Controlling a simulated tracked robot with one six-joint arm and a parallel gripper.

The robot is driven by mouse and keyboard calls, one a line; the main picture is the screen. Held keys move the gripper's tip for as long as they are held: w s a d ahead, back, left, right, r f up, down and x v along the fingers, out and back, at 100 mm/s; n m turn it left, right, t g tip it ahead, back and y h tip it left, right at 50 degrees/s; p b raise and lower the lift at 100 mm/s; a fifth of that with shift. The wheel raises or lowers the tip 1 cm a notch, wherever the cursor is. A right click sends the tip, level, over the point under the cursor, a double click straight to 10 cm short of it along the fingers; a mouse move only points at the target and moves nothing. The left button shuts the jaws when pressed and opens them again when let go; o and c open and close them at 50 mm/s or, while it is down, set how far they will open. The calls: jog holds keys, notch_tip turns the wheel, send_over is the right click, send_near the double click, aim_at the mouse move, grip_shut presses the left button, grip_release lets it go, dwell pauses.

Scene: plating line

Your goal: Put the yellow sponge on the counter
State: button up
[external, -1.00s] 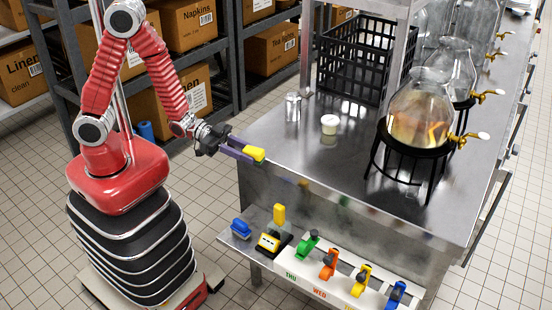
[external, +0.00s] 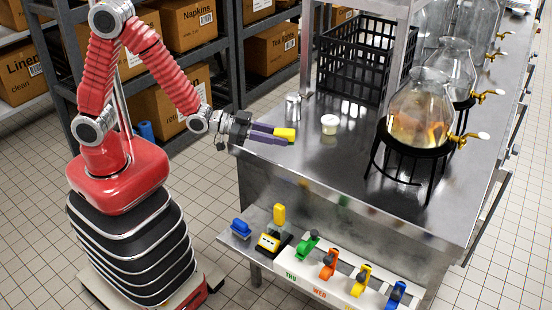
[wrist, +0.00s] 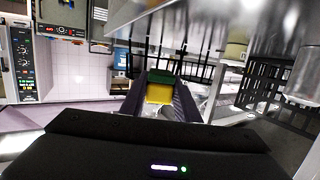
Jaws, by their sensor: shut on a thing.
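The yellow sponge (external: 284,134) is held between the fingertips of my gripper (external: 279,138), over the near left part of the steel counter (external: 345,165). In the wrist view the sponge (wrist: 160,92) shows a yellow body with a green side, pinched between the two dark purple fingers. My gripper is shut on it. I cannot tell whether the sponge touches the counter top or is a little above it.
A white cup (external: 330,124) stands just right of the sponge, with a clear glass (external: 293,107) behind. A black crate (external: 366,60) is at the back. Glass dispensers (external: 418,118) on black stands fill the right. The counter's front middle is clear. A lower shelf holds coloured clips (external: 328,264).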

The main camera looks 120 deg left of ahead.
jog(key=s+a+r+n+g+y, duration=0.2)
jog(key=a+n+g+y, duration=0.5)
jog(key=a, duration=0.4)
jog(key=shift+s+a+n+g, duration=0.25)
jog(key=shift+s+n+g, duration=0.2)
jog(key=shift+s, duration=0.4)
jog(key=shift+f, duration=0.1)
jog(key=shift+f, duration=3.05)
jog(key=shift+f, duration=1.85)
jog(key=shift+f, duration=0.1)
jog(key=o, duration=1)
